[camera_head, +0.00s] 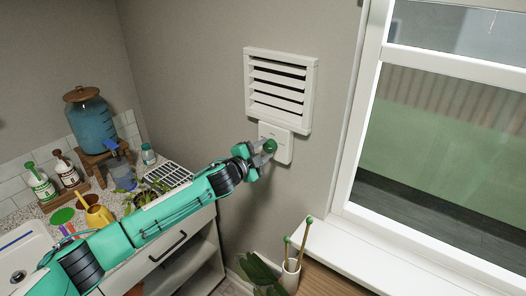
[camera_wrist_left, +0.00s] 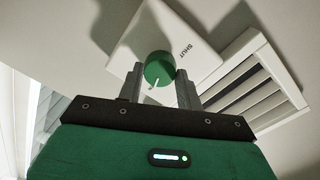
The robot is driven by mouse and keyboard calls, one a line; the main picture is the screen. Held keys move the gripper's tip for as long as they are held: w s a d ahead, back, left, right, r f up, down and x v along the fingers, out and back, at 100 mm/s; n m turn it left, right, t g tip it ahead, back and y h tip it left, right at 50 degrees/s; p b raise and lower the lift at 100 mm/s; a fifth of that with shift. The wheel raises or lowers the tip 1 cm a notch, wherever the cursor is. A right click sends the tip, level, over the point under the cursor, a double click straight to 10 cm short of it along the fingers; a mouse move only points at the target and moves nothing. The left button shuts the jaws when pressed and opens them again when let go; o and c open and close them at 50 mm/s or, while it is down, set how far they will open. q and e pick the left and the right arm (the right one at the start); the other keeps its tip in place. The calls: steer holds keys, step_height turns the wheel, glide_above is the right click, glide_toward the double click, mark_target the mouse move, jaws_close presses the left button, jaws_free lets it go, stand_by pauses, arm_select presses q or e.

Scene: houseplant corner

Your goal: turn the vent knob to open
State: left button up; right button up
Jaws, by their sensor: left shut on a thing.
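The vent knob is a small green round knob (camera_head: 269,146) on a white plate (camera_head: 283,152) on the wall, just below the vent. My left gripper (camera_head: 259,154) is at the plate, shut on the knob. In the left wrist view, the knob (camera_wrist_left: 159,68) sits between the two grey fingers of my left gripper (camera_wrist_left: 160,84). A white pointer mark on the knob points down and slightly left, and the word SHUT is printed on the plate (camera_wrist_left: 172,33). The white slatted vent (camera_head: 281,88) has dark gaps between its slats. My right gripper is not in view.
A window (camera_head: 450,130) is at right. Green-tipped stakes stand in a white pot (camera_head: 290,274) near the sill. The wall around the vent is clear.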

arm_select(q)
steer(key=o, duration=1)
steer(key=shift+s+a+f, duration=0.1)
steer(key=shift+s+a, duration=0.2)
steer(key=shift+s, duration=0.15)
steer(key=b+v, duration=0.4)
steer(key=v, duration=0.8)
steer(key=shift+s+a, duration=0.2)
steer(key=shift+s, duration=0.1)
steer(key=shift+f, duration=0.1)
